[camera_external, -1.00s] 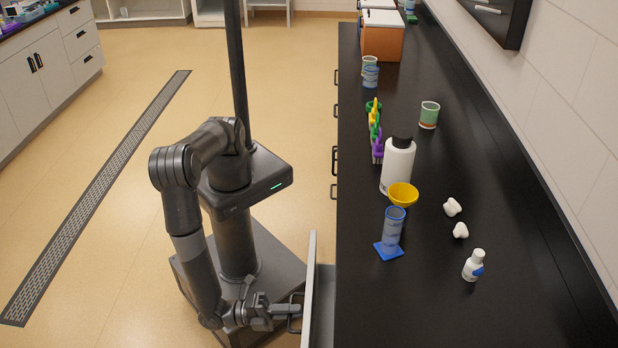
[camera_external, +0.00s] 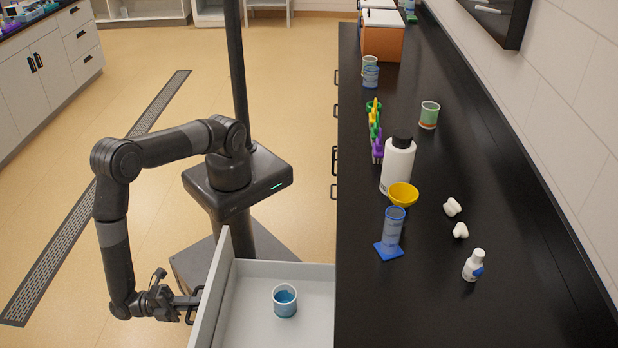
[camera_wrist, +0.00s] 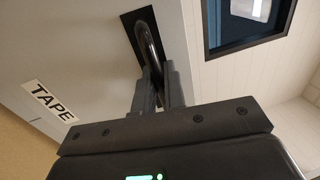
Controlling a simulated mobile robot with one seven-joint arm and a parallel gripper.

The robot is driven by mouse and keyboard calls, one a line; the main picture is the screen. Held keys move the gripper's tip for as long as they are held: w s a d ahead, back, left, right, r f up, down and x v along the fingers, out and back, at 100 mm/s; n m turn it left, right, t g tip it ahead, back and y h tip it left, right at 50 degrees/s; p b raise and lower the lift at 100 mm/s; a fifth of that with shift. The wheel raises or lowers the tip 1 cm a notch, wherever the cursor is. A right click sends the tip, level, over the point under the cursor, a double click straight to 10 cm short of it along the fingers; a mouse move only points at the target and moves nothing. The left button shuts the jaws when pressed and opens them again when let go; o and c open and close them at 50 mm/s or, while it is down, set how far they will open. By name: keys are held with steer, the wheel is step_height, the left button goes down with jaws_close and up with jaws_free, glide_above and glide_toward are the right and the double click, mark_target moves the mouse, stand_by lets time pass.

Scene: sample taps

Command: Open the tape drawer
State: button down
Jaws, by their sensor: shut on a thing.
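The tape drawer (camera_external: 270,269) is pulled well out from under the black counter, to the left, in the external view. Its light grey front panel (camera_external: 212,292) stands at the left end, and inside it sits a blue and white tape roll or cup (camera_external: 285,300). My gripper (camera_external: 190,304) is at the outer face of that panel, shut on the dark drawer handle (camera_external: 193,308). In the wrist view my gripper's fingers (camera_wrist: 160,85) close around the dark looped handle (camera_wrist: 147,40). A label reading TAPE (camera_wrist: 50,101) shows on the drawer front.
The counter (camera_external: 440,285) holds a white bottle (camera_external: 397,165), a yellow bowl (camera_external: 403,194), a blue cylinder (camera_external: 393,230), a small white bottle (camera_external: 474,265) and several other items. Open floor (camera_external: 60,260) lies to the left of my arm.

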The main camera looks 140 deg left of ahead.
steer(key=shift+r+v, duration=0.15)
steer(key=shift+v, duration=0.55)
steer(key=shift+r+v, duration=0.1)
steer(key=shift+v, duration=0.6)
steer(key=c, duration=1.9)
jaws_free()
steer(key=v, duration=1.1)
steer(key=shift+w, duration=0.1)
